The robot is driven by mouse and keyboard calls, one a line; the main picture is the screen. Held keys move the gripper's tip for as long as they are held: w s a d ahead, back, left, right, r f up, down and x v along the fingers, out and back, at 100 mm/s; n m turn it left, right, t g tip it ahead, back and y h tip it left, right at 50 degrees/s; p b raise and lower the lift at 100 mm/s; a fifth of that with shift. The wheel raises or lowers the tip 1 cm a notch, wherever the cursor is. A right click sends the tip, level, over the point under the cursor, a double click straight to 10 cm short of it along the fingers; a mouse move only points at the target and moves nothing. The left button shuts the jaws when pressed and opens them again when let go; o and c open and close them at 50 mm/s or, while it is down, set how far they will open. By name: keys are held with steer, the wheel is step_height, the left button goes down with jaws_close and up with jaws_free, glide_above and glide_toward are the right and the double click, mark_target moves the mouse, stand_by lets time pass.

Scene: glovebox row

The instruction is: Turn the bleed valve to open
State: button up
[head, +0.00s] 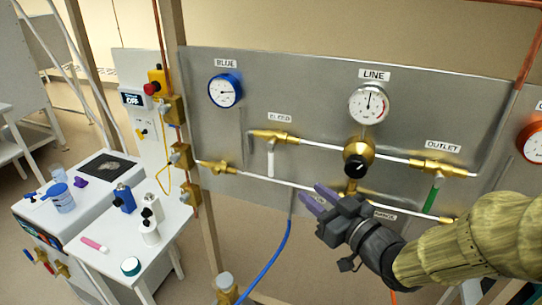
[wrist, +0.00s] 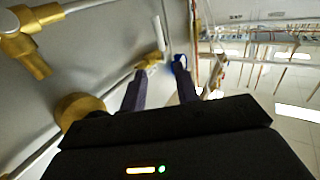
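The bleed valve (head: 273,136) is a brass body on a white pipe, under a partly legible BLEED label on the grey panel. Its white lever (head: 271,161) hangs straight down, across the pipe. My gripper (head: 313,195) is below and right of the lever, in front of the panel's lower edge. Its two purple fingers are parted and nothing shows between them. In the wrist view the gripper (wrist: 162,95) has a clear gap between its fingers. A small brass fitting with a white bar beyond the fingertips may be the bleed valve; I cannot be sure.
A black-knobbed brass regulator (head: 358,160) is right of the bleed valve, below the LINE gauge (head: 369,104). The outlet valve has a green lever (head: 432,194). A blue hose (head: 268,262) runs below the panel. A white table (head: 122,247) with bottles stands at left.

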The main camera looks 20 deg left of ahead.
mark_target(271, 161)
steer(key=p+x, duration=1.3)
steer(key=x, duration=0.3)
steer(key=shift+w+a, duration=0.15)
steer(key=shift+a, duration=0.05)
steer(key=shift+c, duration=0.2)
jaws_close()
